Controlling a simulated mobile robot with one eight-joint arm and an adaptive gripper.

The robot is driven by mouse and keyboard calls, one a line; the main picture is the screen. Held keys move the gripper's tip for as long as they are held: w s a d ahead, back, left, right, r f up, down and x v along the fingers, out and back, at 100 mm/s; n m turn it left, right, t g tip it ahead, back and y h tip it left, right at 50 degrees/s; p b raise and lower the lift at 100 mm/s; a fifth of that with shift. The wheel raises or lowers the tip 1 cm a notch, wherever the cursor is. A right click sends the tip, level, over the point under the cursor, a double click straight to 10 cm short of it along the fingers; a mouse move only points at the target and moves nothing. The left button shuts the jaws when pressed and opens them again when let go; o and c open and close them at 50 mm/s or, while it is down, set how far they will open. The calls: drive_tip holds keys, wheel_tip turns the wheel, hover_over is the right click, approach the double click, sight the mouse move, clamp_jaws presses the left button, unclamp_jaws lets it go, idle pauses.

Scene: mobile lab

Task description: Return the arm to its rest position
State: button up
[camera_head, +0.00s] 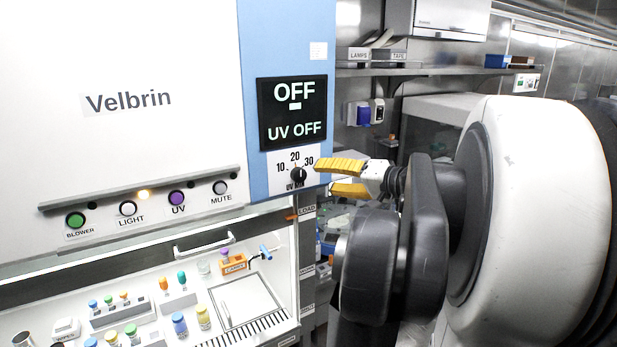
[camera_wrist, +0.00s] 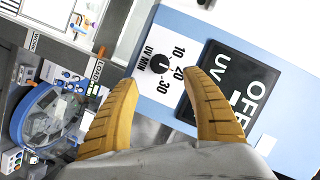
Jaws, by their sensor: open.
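My gripper (camera_head: 343,177) is at the right edge of the cabinet's blue control panel in the head view, its two yellow fingers pointing left. In the wrist view my gripper (camera_wrist: 165,115) is open, with nothing between its fingers. The black UV MIN dial (camera_head: 298,175) sits just left of the fingertips, on a white scale plate marked 10, 20, 30. The dial (camera_wrist: 159,63) also shows in the wrist view, ahead of the fingertips and apart from them. My arm fills the right of the head view.
The display (camera_head: 293,111) reads OFF and UV OFF. A row of buttons, including the green BLOWER button (camera_head: 75,220), lies at lower left. The open cabinet below holds several vials and a tray (camera_head: 245,300). A shelf (camera_head: 420,71) runs behind my arm.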

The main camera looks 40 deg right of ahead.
drive_tip(key=shift+v, duration=1.05)
